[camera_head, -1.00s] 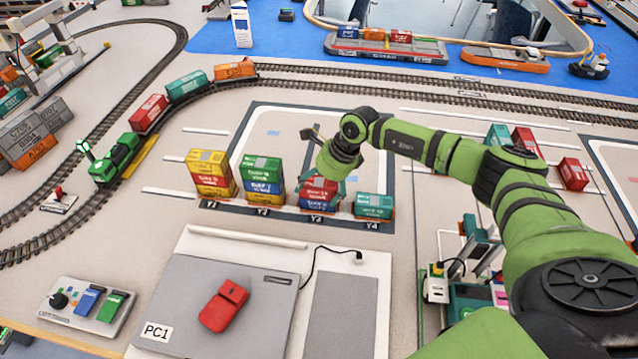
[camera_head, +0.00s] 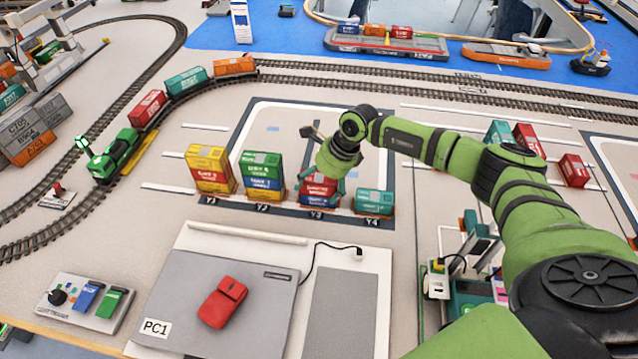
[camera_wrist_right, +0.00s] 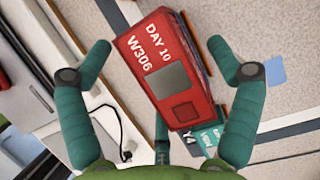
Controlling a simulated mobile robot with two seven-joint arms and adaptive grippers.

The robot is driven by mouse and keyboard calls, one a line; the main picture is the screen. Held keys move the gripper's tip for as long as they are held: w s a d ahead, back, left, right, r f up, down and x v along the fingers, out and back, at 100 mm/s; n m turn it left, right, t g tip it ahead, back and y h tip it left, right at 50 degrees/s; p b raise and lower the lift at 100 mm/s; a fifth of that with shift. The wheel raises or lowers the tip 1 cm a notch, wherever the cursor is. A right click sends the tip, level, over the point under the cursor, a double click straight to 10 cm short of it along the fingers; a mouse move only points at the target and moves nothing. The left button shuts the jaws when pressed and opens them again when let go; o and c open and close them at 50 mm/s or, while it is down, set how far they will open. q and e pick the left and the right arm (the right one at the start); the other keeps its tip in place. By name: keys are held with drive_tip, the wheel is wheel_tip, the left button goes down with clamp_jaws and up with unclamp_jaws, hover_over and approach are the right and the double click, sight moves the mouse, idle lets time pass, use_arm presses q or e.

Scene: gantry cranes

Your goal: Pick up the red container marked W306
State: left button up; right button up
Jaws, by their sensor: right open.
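The red container marked W306 (camera_wrist_right: 160,62) fills the middle of the right wrist view, its top lettered "DAY 10". In the head view this red container (camera_head: 318,189) is on top of a blue container (camera_head: 317,201) in the slot marked Y3, partly hidden by my gripper. My right gripper (camera_head: 325,176) is open above that stack. In the wrist view its dark green fingers stand wide apart to the left and right of the container, with another finger at its lower end. I see clear gaps at both sides. My left gripper is not in view.
A yellow-topped stack (camera_head: 208,168) and a green-topped stack (camera_head: 261,175) stand left of it. A teal container (camera_head: 373,202) sits close by on the right at Y4. A panel marked PC1 with a red device (camera_head: 223,303) lies in front. A train track (camera_head: 420,84) runs behind.

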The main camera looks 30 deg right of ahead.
drive_tip(key=c, duration=1.3)
drive_tip(key=shift+r, duration=0.1)
